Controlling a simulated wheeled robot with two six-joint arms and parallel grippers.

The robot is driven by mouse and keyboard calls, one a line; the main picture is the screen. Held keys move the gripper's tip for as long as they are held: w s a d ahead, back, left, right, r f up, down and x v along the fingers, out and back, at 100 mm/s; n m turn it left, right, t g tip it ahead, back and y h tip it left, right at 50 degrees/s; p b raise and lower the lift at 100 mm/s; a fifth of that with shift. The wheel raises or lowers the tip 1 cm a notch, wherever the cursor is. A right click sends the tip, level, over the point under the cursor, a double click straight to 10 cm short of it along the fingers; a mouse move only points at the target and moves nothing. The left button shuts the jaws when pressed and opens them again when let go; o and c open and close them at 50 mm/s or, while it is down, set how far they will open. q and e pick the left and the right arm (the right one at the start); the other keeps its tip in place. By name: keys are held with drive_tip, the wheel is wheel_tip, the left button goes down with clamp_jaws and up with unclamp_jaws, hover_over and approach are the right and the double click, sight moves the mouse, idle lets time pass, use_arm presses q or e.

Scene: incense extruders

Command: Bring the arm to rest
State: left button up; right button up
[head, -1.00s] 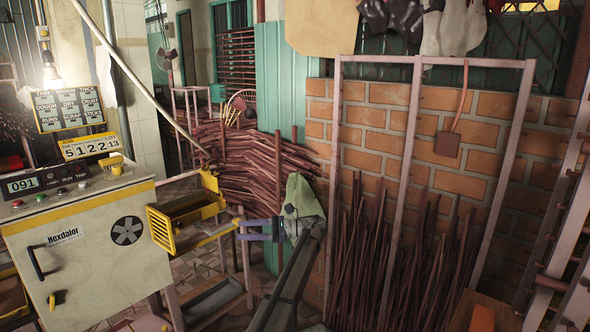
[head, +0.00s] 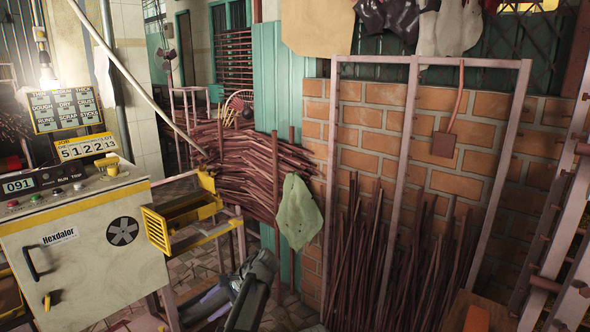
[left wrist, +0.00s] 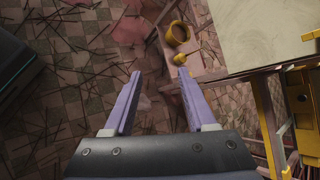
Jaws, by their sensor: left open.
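My left arm (head: 252,286) comes in low at the bottom of the head view, in front of the floor beside the Hexdalor machine. The purple fingers of my left gripper (head: 203,303) point left and down there, partly hidden. In the left wrist view my left gripper (left wrist: 159,73) is open, with two purple fingers apart and nothing between them. Below it is the tiled floor (left wrist: 85,75), strewn with thin sticks. My right gripper does not show in either view.
The Hexdalor machine (head: 85,255) with its yellow spout tray (head: 182,215) stands left. A green cloth (head: 299,212) hangs mid-view. Stick bundles (head: 250,175) lie behind, and a rack of upright sticks (head: 395,265) stands right. A yellow ring-shaped item (left wrist: 178,34) sits on a shelf.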

use_arm(q)
drive_tip(key=s+d+f+n+h, duration=0.2)
drive_tip(key=s+n+h, duration=0.1)
drive_tip(key=s, duration=0.3)
drive_tip(key=s+d+f+n+t+h, duration=0.1)
drive_tip(key=s+d+f+n+h, duration=0.15)
drive_tip(key=s, duration=0.35)
drive_tip(key=s+d+f+n+h, duration=0.2)
drive_tip(key=s+n+h, duration=0.15)
drive_tip(key=s, duration=0.25)
drive_tip(key=s+d+r+m+p, duration=0.2)
drive_tip(key=d+r+p, duration=0.3)
drive_tip(key=r+p, duration=0.5)
drive_tip(key=s+d+r+m+p, duration=0.2)
drive_tip(key=s+d+r+p, duration=0.2)
drive_tip(key=r+p, duration=0.6)
drive_tip(key=shift+d+r+g+y+p, duration=0.3)
drive_tip(key=shift+d+r+y+p, duration=0.15)
drive_tip(key=shift+d, duration=0.7)
drive_tip(key=shift+f, duration=0.15)
